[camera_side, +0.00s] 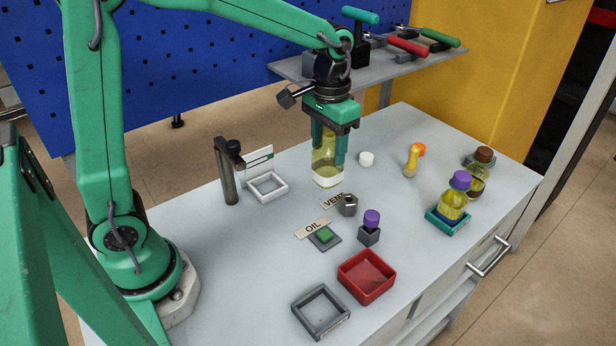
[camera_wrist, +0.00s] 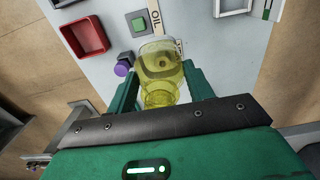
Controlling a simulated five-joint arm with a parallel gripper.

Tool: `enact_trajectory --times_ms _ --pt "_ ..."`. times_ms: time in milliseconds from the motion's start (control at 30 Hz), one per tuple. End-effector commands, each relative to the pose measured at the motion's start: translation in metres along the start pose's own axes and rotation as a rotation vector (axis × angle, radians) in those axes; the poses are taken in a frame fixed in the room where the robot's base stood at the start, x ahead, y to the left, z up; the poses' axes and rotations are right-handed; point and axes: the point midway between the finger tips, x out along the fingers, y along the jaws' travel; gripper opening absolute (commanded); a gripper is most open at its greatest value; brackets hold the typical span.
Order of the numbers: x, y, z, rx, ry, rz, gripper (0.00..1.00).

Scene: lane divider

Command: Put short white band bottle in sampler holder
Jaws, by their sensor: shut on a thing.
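My gripper (camera_side: 328,158) is shut on a squat clear bottle of yellow liquid with a white band (camera_side: 327,180) round its bottom. The bottle is upright, with no cap visible on it. Whether its base touches the table cannot be told. In the wrist view the bottle (camera_wrist: 160,72) sits between the fingers of my gripper (camera_wrist: 158,90). A white square holder (camera_side: 267,187) lies to the left of the bottle, beside a dark post (camera_side: 228,172) with an overhanging head; it looks empty. Which fixture is the sampler holder is not labelled legibly.
A white cap (camera_side: 366,159) lies right of the bottle. A teal holder (camera_side: 447,221) holds a purple-capped bottle (camera_side: 454,197); a brown-capped bottle (camera_side: 478,178) stands behind. A red tray (camera_side: 366,277), grey tray (camera_side: 320,312) and green button (camera_side: 323,234) are in front.

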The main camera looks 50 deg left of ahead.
Motion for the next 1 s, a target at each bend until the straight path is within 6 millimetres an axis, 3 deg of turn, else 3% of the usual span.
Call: enact_trajectory --times_ms 200,500,733,1000 --pt "-0.003 -0.034 -0.011 -0.002 -0.001 0.000 0.29" --pt "-0.004 -0.042 -0.013 0.001 -0.001 0.000 0.29" --pt "-0.002 -0.027 -0.007 0.004 -0.001 0.000 0.29" --pt "0.004 0.018 0.020 0.007 0.000 0.000 0.29"
